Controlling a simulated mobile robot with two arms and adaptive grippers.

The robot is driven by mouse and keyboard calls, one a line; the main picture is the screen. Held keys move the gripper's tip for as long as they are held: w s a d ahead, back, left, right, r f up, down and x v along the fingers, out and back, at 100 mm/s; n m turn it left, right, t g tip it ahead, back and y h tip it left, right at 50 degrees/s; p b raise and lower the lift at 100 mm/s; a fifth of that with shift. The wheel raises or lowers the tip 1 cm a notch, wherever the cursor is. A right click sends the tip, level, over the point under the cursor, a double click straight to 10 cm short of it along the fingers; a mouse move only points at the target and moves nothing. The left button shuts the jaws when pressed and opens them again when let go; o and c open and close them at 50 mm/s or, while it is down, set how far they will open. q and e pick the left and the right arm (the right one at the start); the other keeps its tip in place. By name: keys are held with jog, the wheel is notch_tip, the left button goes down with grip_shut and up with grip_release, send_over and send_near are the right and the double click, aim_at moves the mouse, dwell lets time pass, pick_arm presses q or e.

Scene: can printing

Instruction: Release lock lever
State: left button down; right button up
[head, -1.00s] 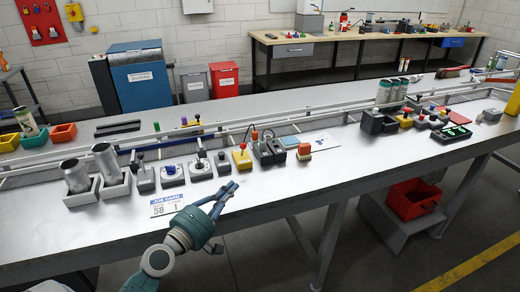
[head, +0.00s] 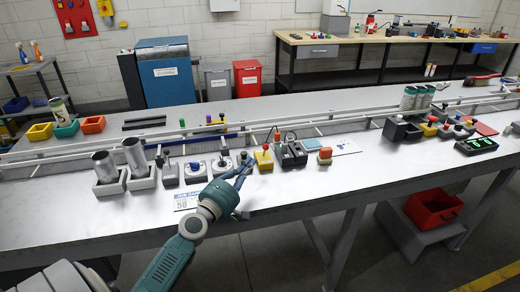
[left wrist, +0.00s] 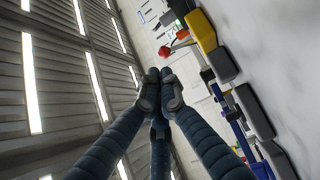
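A row of small lever and dial units stands on the bench. A yellow box (head: 263,165) carries an upright lever with a red knob; its red knob (left wrist: 166,51) also shows in the left wrist view beside the yellow box (left wrist: 201,31). Which unit bears the lock lever is not marked. My left gripper (head: 244,170) is just left of the yellow box, over the front of the row. In the left wrist view its fingertips (left wrist: 160,84) meet with nothing seen between them, apart from the red knob. My right gripper is out of view.
Grey dial units (head: 195,172) and two metal cans in grey holders (head: 142,177) stand to the left. An orange-topped block (head: 325,157) stands to the right. A job card (head: 186,201) lies near the front. The bench front between the row and the edge is mostly clear.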

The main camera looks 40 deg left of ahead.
aim_at(265, 146)
pick_arm(q)
jog(key=w, duration=0.7)
jog(key=shift+a+r, duration=0.25)
jog(key=shift+a, duration=0.15)
